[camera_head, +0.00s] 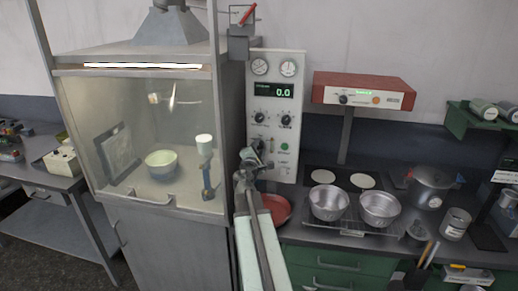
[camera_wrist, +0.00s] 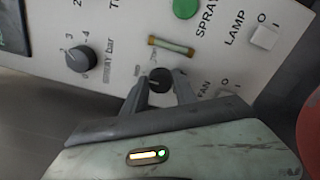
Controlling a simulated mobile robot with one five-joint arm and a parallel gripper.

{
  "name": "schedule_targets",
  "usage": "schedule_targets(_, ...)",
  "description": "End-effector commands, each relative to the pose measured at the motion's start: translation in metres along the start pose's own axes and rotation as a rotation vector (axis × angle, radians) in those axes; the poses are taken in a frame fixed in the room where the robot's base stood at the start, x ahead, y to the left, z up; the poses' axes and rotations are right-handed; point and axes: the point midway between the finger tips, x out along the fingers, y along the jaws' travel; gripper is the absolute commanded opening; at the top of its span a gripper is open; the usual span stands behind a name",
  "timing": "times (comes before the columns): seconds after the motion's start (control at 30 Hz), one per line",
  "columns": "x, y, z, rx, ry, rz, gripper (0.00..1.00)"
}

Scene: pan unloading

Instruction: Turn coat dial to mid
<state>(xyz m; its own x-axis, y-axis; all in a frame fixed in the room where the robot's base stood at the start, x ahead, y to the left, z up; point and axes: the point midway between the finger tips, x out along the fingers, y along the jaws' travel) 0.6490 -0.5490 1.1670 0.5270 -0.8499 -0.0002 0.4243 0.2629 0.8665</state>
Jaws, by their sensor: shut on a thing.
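The small black coat dial (camera_wrist: 158,77) sits low on the pale control panel (camera_wrist: 120,18), with small lettering that looks like "mid" to its left. My gripper (camera_wrist: 160,88) is shut on this dial, one finger on each side. The dial's white pointer mark is small, and its exact setting is hard to read. In the head view, my gripper (camera_head: 250,157) is at the lower left of the control panel (camera_head: 276,82) and hides the dial.
Beside the dial are a fan switch (camera_wrist: 228,99), a lamp switch (camera_wrist: 264,37), a green spray button (camera_wrist: 185,8) and a larger spray knob (camera_wrist: 81,58). A glass-fronted cabinet (camera_head: 140,137) stands left. Two metal bowls (camera_head: 329,203) (camera_head: 380,209) stand right, near a red pan (camera_head: 278,208).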

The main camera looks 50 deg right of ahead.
Motion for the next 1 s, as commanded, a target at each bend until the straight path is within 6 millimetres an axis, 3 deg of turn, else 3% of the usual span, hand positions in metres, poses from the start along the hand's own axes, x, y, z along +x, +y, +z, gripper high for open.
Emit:
schedule_targets(0.3,-0.001,0.0,-0.001,0.002,0.002,0.001,0.0)
schedule_targets(0.33,-0.001,0.0,-0.001,0.002,0.002,0.001,0.39)
schedule_targets(0.4,-0.001,0.0,-0.001,0.001,0.002,0.001,0.54)
schedule_targets(0.77,-0.003,0.001,-0.002,0.0,0.002,0.001,0.54)
schedule_targets(1.0,-0.033,0.005,-0.01,0.0,0.004,0.002,0.54)
